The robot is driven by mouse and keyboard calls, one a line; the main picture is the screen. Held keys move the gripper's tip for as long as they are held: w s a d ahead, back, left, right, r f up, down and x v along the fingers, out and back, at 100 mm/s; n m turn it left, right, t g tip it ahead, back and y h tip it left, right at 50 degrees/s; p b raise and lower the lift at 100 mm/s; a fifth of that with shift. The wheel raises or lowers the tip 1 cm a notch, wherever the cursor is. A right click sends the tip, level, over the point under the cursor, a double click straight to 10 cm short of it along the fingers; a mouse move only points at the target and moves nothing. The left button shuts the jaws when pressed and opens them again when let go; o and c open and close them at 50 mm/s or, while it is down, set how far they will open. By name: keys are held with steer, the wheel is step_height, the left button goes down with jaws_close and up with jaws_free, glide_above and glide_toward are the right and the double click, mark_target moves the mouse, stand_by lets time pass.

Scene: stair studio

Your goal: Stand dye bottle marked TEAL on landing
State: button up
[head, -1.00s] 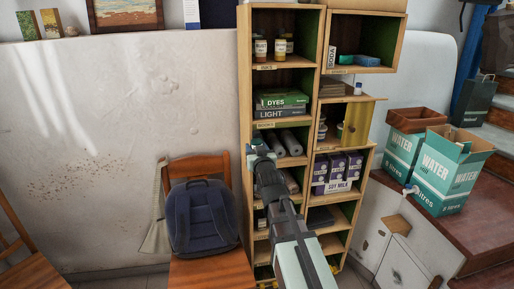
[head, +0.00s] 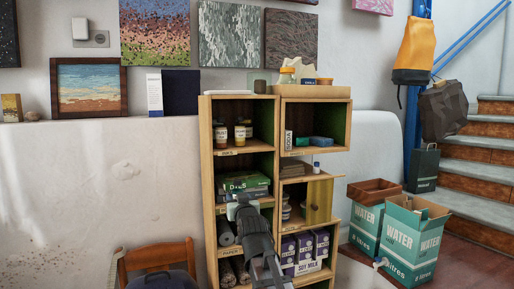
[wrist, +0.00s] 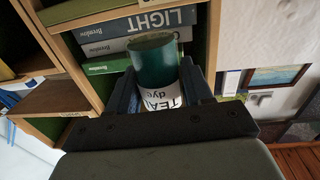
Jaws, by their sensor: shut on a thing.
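The dye bottle (wrist: 156,68) has a teal body and a white label reading "TEAL dye", seen upside down in the wrist view. My gripper (wrist: 161,90) is shut on it, one finger on each side. In the head view my gripper (head: 243,207) is in front of the shelf unit, near the book compartment. The bottle cannot be made out clearly there. A red-brown raised floor (head: 465,245) lies at the right, by the foot of the stairs (head: 485,150); I cannot tell whether it is the landing.
The wooden shelf unit (head: 207,165) holds jars, books (head: 245,185), paper rolls and soy milk cartons (head: 305,248). A chair (head: 155,258) is at lower left.

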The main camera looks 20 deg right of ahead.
steer(key=s+d+r+m+h, duration=0.1)
steer(key=s+d+r, duration=0.2)
steer(key=r, duration=1)
steer(key=s+d+r+h, duration=0.1)
steer(key=s+d+r, duration=0.15)
steer(key=r, duration=1.15)
steer(key=shift+m+g+h, duration=0.3)
steer(key=shift+m+h, duration=0.1)
steer(key=shift+m, duration=0.1)
steer(key=f, duration=0.1)
steer(key=w+d+f, duration=0.2)
steer(key=f, duration=0.1)
steer(key=shift+d+f, duration=0.1)
steer(key=x, duration=1.6)
steer(key=shift+w, duration=0.3)
steer(key=shift+w+d, duration=0.15)
steer(key=shift+w, duration=0.45)
step_height(320, 180, down, 2)
steer(key=shift+f, duration=0.1)
steer(key=shift+w+f, duration=0.1)
steer(key=shift+f, duration=0.35)
